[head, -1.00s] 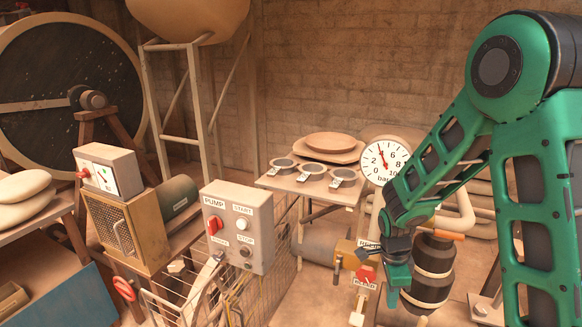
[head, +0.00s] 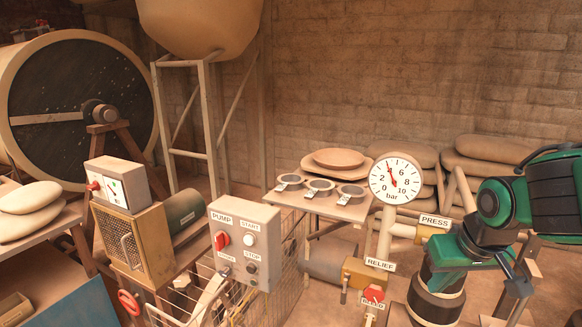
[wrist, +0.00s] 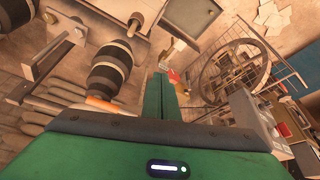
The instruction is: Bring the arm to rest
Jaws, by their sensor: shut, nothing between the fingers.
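My arm shows at the right edge of the head view, bent, with its green wrist low. My gripper (head: 436,257) points left in front of the dark banded cylinder (head: 436,300) beside the press pipework and covers part of it. In the wrist view my gripper's green fingers (wrist: 161,78) lie together with nothing between them. The same view shows a dark banded cylinder (wrist: 110,68) to their left, with a visible gap in the picture.
The pressure gauge (head: 395,179) and the relief valve's red knob (head: 373,293) stand left of my gripper. The pump control box (head: 244,241) is further left. A small table (head: 345,211) holds round dishes. Stacked sacks (head: 485,150) lie behind my arm.

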